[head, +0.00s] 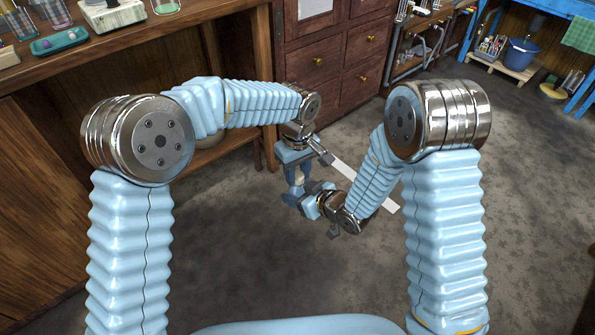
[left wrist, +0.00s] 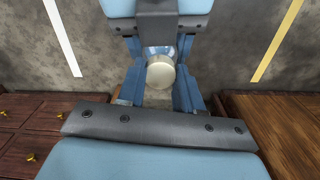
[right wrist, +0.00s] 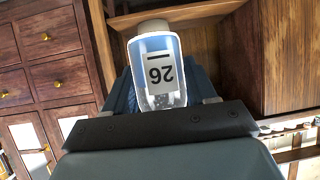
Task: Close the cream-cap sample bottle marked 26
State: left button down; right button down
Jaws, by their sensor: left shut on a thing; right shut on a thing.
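The sample bottle (right wrist: 160,80) is clear, with a white label marked 26 that reads upside down in the right wrist view. My right gripper (head: 303,201) is shut on it. A pale cream-grey top (right wrist: 153,27) shows at its upper end. The round cream cap (left wrist: 160,73) faces the camera in the left wrist view, between the fingers of my left gripper (head: 299,176), which is shut on it and points down just above my right gripper. Clear glass shows behind the cap. I cannot tell how the cap sits on the neck.
A wooden bench (head: 235,22) with glassware and a teal tray (head: 60,41) stands at the left. A drawer cabinet (head: 345,60) is behind the grippers. A blue bucket (head: 522,52) stands at the far right. The floor (head: 260,270) around the grippers is clear apart from pale strips.

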pick_arm(q)
jog(key=m, duration=0.5)
jog(key=shift+a, duration=0.1)
jog(key=m, duration=0.6)
jog(key=shift+m, duration=0.3)
jog(key=m, duration=0.6)
jog(key=shift+f, duration=0.1)
jog(key=m, duration=0.5)
jog(key=c, duration=0.8)
grip_release()
jog(key=shift+o, duration=0.7)
jog(key=shift+s, duration=0.1)
notch_tip(320, 180, up, 12)
jog(key=shift+w, duration=0.2)
